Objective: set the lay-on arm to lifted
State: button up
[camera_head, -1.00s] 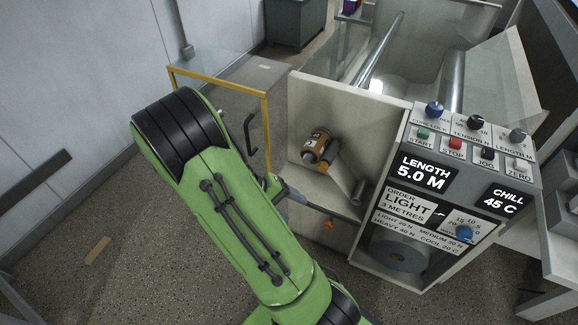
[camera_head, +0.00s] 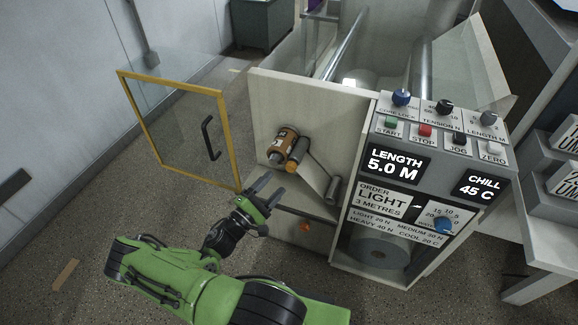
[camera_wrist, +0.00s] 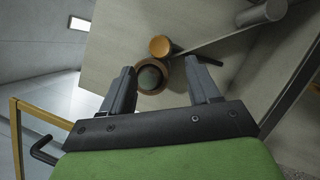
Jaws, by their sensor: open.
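My gripper (camera_head: 268,190) is open and empty in front of the machine's pale side panel, just below left of the rolls. In the wrist view its fingers (camera_wrist: 161,72) are spread on either side of a brown roll (camera_wrist: 150,74) with a dark core. That roll also shows in the head view (camera_head: 282,146). An orange-ended roller (camera_wrist: 160,45), probably on the lay-on arm, sits right beside the brown roll; it also shows in the head view (camera_head: 296,158). I cannot tell whether roller and roll touch. The arm's pivot is not clear.
A yellow-framed clear door (camera_head: 180,130) with a black handle stands open at the left. A grey roller (camera_head: 333,188) sits right of the rolls. An orange knob (camera_head: 304,227) is low on the panel. The control box (camera_head: 440,130) with buttons and dials is at the right.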

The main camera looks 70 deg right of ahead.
aim_at(288, 170)
jog(key=b+x, duration=0.1)
jog(key=x, duration=0.8)
jog(key=shift+d, duration=0.15)
jog(key=shift+c, duration=0.4)
grip_shut()
jog(key=shift+s, duration=0.1)
